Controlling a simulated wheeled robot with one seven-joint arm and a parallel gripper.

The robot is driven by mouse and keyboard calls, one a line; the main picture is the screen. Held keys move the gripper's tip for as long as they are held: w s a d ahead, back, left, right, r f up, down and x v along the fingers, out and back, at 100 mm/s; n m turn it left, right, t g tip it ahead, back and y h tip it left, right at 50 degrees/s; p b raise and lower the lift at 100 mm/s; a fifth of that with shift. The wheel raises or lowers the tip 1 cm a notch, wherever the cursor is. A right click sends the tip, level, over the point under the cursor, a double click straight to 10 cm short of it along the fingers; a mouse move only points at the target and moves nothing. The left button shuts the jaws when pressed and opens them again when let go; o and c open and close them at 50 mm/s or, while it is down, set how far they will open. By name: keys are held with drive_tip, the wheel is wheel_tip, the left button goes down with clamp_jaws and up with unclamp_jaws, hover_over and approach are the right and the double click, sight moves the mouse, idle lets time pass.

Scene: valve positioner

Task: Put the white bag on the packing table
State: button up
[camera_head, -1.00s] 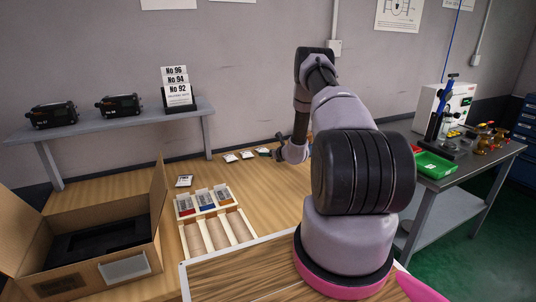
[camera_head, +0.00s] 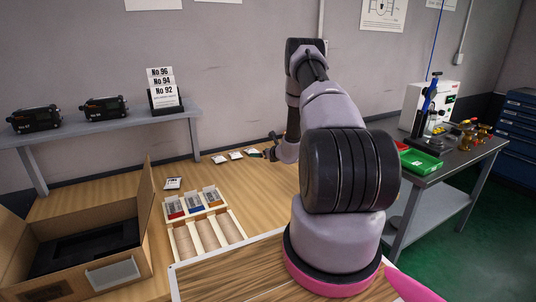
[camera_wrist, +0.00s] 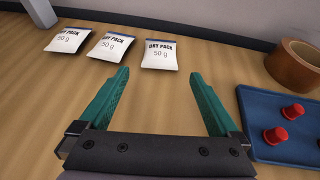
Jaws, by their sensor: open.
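Three small white bags marked "DRY PACK 50 g" lie in a row near the back of the wooden table (camera_head: 110,195). In the wrist view they are a left bag (camera_wrist: 68,40), a middle bag (camera_wrist: 110,46) and a right bag (camera_wrist: 160,54). The row also shows in the head view (camera_head: 236,155). My gripper (camera_wrist: 160,73) is open and empty, its green fingers wide apart. The right bag lies just beyond the fingertips, between their lines and apart from them. Another small white packet (camera_head: 172,183) lies nearer the open box.
In the wrist view, a blue tray (camera_wrist: 262,152) with red knobs (camera_wrist: 293,111) and a brown tape roll (camera_wrist: 296,66) are right of my gripper. An open cardboard box (camera_head: 130,268) and a divided wooden tray (camera_head: 234,222) stand at left. A grey shelf (camera_head: 100,136) runs along the wall.

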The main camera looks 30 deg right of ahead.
drive_tip(key=v, duration=0.8)
drive_tip(key=s+a+r+n+g+y, duration=0.1)
drive_tip(key=a+r+n+g+y, duration=0.3)
drive_tip(key=a+r, duration=0.65)
drive_tip(key=s+a+r+n+t+y, duration=0.1)
drive_tip(key=s+a+r+n+y, duration=0.15)
drive_tip(key=a+r+n, duration=0.8)
drive_tip(key=s+a+r+n+g, duration=0.2)
drive_tip(key=s+a+r+n, duration=0.1)
drive_tip(key=s+r, duration=0.4)
drive_tip(key=s+a+r+n+g, duration=0.2)
drive_tip(key=s+r+g, duration=0.1)
drive_tip(key=s+r, duration=0.4)
drive_tip(key=s+d+r+n+t+h, duration=0.1)
drive_tip(key=s+r+n+h, duration=0.2)
drive_tip(key=s, duration=0.7)
drive_tip(key=s+d+r+n+h, duration=0.2)
drive_tip(key=s+r+n+h, duration=0.2)
drive_tip(key=s+n, duration=0.3)
drive_tip(key=s+r, duration=0.1)
drive_tip(key=s, duration=0.3)
drive_tip(key=shift+r+t, duration=0.35)
drive_tip(key=shift+t, duration=0.05)
drive_tip(key=shift+w, duration=0.1)
